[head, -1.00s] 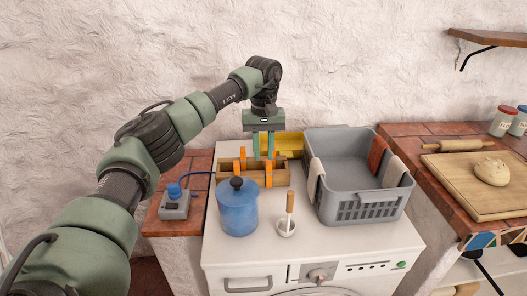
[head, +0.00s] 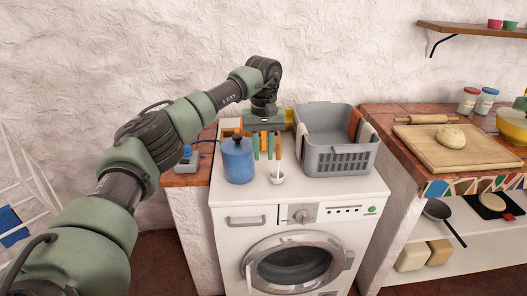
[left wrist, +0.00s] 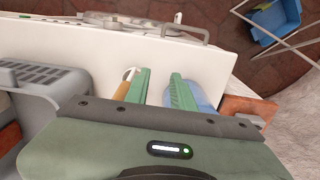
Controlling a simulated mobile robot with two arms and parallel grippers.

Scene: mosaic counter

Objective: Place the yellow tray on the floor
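The yellow tray (head: 289,116) is at the back of the white washing machine top. Only a small part shows, mostly hidden behind my left gripper. My left gripper (head: 267,147) hangs in front of it in the head view, fingers pointing down and apart. In the left wrist view the two green fingers (left wrist: 160,92) stand open with only the white machine top between them. My right gripper is not in view. The reddish-brown floor (head: 170,265) shows left of the machine.
A wooden box with orange parts is mostly hidden. A white rack (head: 28,180) stands at the far left.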

